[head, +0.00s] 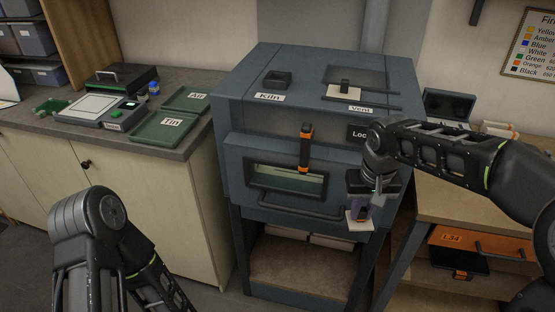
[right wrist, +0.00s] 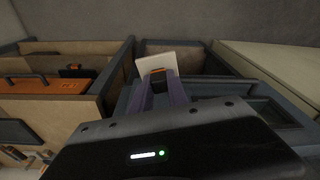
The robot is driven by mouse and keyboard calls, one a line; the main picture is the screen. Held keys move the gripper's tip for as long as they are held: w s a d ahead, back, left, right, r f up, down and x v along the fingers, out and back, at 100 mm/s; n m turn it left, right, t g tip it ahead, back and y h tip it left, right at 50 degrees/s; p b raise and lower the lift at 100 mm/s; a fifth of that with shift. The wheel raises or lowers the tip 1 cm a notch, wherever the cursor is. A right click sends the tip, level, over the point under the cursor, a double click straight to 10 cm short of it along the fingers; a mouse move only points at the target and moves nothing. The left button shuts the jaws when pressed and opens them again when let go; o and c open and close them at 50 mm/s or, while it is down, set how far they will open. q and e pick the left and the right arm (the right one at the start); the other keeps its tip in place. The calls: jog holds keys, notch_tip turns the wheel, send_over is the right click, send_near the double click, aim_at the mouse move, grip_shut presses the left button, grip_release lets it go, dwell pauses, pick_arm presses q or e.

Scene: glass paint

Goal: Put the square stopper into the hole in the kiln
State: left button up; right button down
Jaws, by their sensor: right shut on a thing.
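The kiln (head: 232,112) is the blue-grey box in the middle of the head view. On its top, behind the Kiln label, is a small dark square opening with a raised rim (head: 277,79), which looks like the hole. My right gripper (head: 360,205) is in front of the kiln's right front corner, pointing down. It is shut on the orange-and-black grip of a pale square piece, which looks like the square stopper (head: 360,224). The piece also shows beyond the fingers in the right wrist view (right wrist: 172,61). My left gripper is out of the head view; only arm links show.
The kiln's front has a windowed door with an orange-and-black handle (head: 305,148). A Vent slide (head: 345,87) with a black knob is on top. The left counter (head: 185,142) holds green trays and a scale. An orange drawer (head: 475,245) is at right.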

aim_at(363, 210)
jog(key=shift+r+p, duration=1.55)
jog(key=shift+r, duration=0.85)
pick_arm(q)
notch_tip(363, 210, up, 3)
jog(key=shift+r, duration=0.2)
